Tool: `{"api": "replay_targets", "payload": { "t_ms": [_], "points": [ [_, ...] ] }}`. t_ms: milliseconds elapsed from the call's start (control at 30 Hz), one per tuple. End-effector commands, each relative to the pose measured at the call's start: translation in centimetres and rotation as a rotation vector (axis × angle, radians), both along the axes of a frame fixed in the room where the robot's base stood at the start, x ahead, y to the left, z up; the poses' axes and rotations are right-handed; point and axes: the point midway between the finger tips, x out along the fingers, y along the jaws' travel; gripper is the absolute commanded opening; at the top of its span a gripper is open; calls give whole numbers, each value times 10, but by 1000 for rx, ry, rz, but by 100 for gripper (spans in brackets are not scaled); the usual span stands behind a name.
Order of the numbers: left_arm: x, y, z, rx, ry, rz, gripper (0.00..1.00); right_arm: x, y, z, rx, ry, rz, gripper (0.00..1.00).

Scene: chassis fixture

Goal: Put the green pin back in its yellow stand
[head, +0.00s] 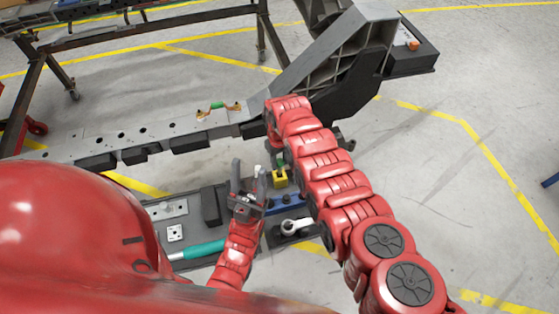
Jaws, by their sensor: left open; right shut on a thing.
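The yellow stand (280,179) is on the grey tray below the chassis rail, just left of my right arm. A small green piece, which looks like the green pin (279,157), shows directly above the stand. Whether it is inside the stand or just over it cannot be told. My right gripper (279,147) is mostly hidden by its own arm; a dark part of it shows at the top of the pin, and it is shut on it. My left gripper (248,172) is open and empty, fingers upward, left of the stand.
The grey tray (210,242) also holds a teal-handled tool (197,250), a blue block (287,203) and metal plates. The chassis rail (150,135) runs behind, with a green-and-orange part (218,106) on it. Open floor lies to the right.

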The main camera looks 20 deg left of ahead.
Motion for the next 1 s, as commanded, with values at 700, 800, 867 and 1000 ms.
{"api": "replay_targets", "payload": {
  "t_ms": [700, 800, 867, 1000],
  "points": [
    [0, 0, -19, 0, 0, 0, 50, 0, 0, -18, 1, -1, 0, 0],
    [0, 0, -22, 0, 0, 0, 50, 0, 0, -21, 1, -1, 0, 0],
    [0, 0, -24, 0, 0, 0, 50, 0, 0, -23, 1, -1, 0, 0],
    [0, 0, -27, 0, 0, 0, 50, 0, 0, -27, 1, -1, 0, 0]
  ]
}}
